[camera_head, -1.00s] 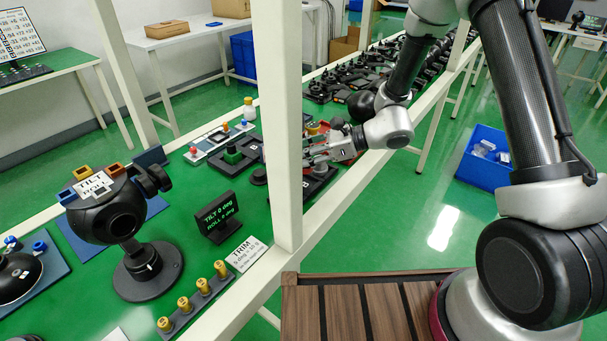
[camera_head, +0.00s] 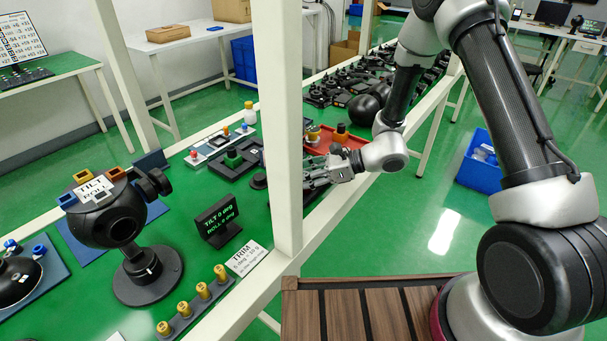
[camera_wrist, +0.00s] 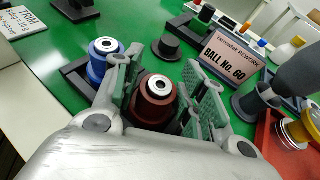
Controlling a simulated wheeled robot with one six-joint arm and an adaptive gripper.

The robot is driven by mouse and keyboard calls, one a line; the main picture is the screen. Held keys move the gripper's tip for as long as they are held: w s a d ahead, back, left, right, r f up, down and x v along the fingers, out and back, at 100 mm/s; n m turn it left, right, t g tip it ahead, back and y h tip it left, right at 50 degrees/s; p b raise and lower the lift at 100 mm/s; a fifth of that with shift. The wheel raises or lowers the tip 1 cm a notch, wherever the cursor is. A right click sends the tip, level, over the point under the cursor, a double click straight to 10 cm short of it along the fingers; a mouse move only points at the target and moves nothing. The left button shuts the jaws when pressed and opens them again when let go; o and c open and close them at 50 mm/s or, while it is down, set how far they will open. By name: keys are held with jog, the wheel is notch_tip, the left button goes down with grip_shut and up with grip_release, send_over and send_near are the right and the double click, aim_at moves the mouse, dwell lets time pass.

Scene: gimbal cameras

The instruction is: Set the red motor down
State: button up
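The red motor (camera_wrist: 155,98), dark red with a pale ring on top, stands upright between the fingers of my gripper (camera_wrist: 163,88) in the wrist view. The green-padded fingers are close on both sides of it, and the gripper looks shut on it. Its underside is hidden, so I cannot tell whether it touches the surface below. A blue motor (camera_wrist: 103,58) stands just left of the left finger, at a dark holder (camera_wrist: 76,76). In the head view my gripper (camera_head: 312,178) is low over the green bench, partly behind the white post.
A sign reading "BALL No. 60" (camera_wrist: 232,58) stands beyond the right finger. A black knob-like part (camera_wrist: 170,46) is ahead. A red tray (camera_wrist: 272,140) with a yellow-topped part (camera_wrist: 292,132) lies right. The white post (camera_head: 278,120) stands beside my gripper.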

jog(key=shift+d+r, duration=0.15)
jog(key=shift+r, duration=0.05)
jog(key=v, duration=1.2)
jog(key=s+d+r+n+g+h, duration=0.35)
jog(key=s+d+r+n, duration=0.25)
jog(key=s+r+n, duration=0.5)
jog(key=s+d+r+n+t+h, duration=0.3)
jog(key=s+d+r+n+h, duration=0.1)
jog(key=d, duration=0.5)
jog(key=s+d+r+n+t+h, duration=0.3)
jog(key=s+d+r+n+h, duration=0.1)
jog(key=s+d+r+h, duration=0.2)
jog(key=s+d+r, duration=0.1)
jog(key=d+r, duration=0.1)
jog(key=d, duration=0.1)
jog(key=shift+r+n, duration=0.15)
jog(key=shift+n, duration=0.15)
